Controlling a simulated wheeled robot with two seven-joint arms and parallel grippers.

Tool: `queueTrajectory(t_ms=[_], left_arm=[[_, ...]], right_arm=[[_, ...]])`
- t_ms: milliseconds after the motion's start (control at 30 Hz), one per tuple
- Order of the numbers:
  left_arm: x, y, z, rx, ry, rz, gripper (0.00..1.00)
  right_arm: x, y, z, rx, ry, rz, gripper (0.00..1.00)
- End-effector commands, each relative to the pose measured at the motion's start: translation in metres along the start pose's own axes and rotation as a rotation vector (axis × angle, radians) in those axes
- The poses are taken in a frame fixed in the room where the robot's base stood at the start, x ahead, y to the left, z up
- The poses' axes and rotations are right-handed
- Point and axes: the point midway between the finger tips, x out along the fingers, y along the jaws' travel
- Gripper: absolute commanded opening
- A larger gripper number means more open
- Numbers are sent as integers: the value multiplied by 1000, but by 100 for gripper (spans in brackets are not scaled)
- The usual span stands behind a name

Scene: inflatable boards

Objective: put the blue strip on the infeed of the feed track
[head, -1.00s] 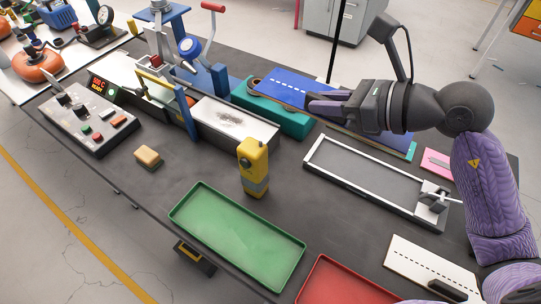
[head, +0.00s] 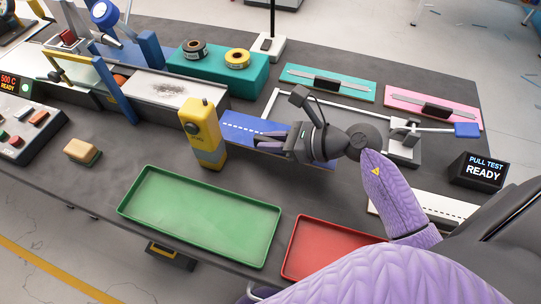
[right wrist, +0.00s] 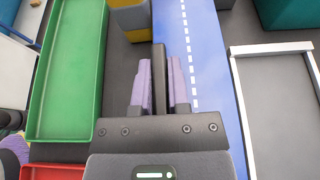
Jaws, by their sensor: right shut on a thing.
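The blue strip (head: 246,127) has a white dashed line along it. My right gripper (head: 290,140) is shut on it, seemingly by a dark upright grip; in the right wrist view this grip stands between my purple fingers (right wrist: 160,88). The blue strip (right wrist: 205,50) runs ahead under the fingers there. Its left end is close behind the yellow device (head: 203,132), which partly hides it. The feed track seems to be the long metal bed (head: 165,90) at the left, beyond the strip's left end. I cannot tell the strip's height. My left gripper is not in view.
A green tray (head: 200,255) and a red tray (head: 290,258) lie in front. A teal block (head: 215,75) with two rolls stands behind. A white-edged frame (head: 272,104) lies behind and right of the strip. A sponge-like block (head: 82,151) is at left.

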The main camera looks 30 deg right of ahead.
Motion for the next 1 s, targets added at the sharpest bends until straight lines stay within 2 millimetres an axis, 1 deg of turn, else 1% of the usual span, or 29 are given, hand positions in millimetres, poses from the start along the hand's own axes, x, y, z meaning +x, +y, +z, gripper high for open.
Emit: queueTrajectory(t_ms=[67, 100, 200, 233, 300, 500, 633, 667, 700, 800, 1000], left_arm=[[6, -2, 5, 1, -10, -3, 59], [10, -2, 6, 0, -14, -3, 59], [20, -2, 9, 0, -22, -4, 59], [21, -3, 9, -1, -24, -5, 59], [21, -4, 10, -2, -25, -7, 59], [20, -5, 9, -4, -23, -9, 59], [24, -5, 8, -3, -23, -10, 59], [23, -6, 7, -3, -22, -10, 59], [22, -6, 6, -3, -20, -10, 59], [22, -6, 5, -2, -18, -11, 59], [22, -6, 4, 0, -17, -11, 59]], right_arm=[[4, 0, -9, 3, -1, 0, 0], [8, 0, -19, 5, 0, 0, 0], [16, 0, -38, 4, 1, 0, 0], [17, 0, -41, 3, 0, 0, 0], [18, 0, -43, 1, 0, 0, 0], [17, 0, -41, -1, -1, 0, 0], [19, 0, -46, -1, 0, -1, 0], [18, 0, -44, -1, 0, -1, 26], [18, 0, -44, -1, 0, -1, 35], [18, 0, -44, -1, 0, 0, 55], [18, 0, -44, 0, 0, 0, 55]])
